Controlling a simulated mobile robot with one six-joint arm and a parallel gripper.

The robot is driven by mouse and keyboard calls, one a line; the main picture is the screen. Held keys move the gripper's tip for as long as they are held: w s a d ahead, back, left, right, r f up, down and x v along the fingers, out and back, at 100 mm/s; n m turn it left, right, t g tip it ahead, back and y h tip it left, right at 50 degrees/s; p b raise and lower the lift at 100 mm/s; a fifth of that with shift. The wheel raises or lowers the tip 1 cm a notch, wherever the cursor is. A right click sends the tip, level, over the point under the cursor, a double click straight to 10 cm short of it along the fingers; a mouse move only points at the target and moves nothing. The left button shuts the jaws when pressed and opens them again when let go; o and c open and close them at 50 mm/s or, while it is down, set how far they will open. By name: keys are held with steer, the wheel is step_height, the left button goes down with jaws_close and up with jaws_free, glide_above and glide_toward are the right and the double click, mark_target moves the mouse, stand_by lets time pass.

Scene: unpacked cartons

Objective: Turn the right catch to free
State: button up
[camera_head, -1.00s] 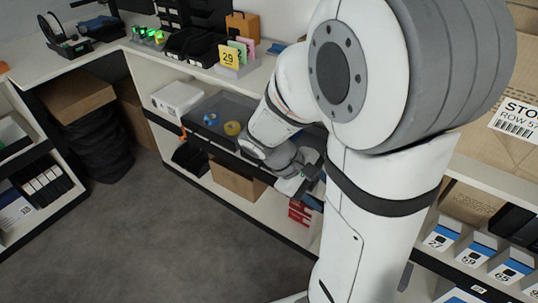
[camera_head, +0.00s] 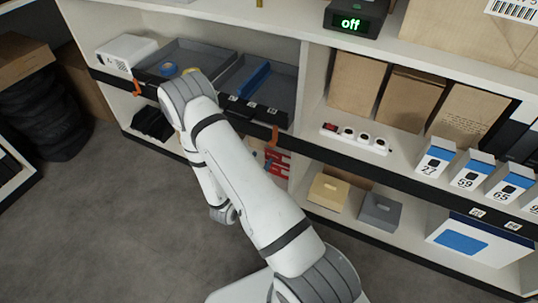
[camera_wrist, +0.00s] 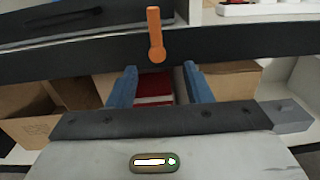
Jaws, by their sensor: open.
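The right catch (camera_head: 273,135) is an orange lever on the dark shelf-edge strip, at the right end of the two grey trays. In the wrist view the orange catch (camera_wrist: 154,35) stands nearly upright across the strip, its rounder end at the bottom. My gripper (camera_wrist: 160,85) is open and empty, its two blue fingers below the catch, one to each side, not touching it. The left catch (camera_head: 136,88) is a similar orange lever at the left end of the trays.
The right tray (camera_head: 288,88) holds a blue item; the left tray (camera_head: 205,59) holds tape rolls. Red boxes (camera_wrist: 153,88) sit on the lower shelf behind my fingers. A white power strip (camera_head: 355,139) lies right of the catch. Floor at left is free.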

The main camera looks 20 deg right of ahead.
mark_target(271, 145)
steer(key=x, duration=0.2)
steer(key=b+x, duration=0.1)
steer(key=x, duration=0.4)
steer(key=shift+w+d+f, duration=0.15)
steer(key=shift+w+f, duration=0.2)
steer(key=shift+f, duration=0.05)
steer(key=shift+c, duration=0.3)
steer(key=shift+b, duration=0.3)
steer(key=c, duration=0.9)
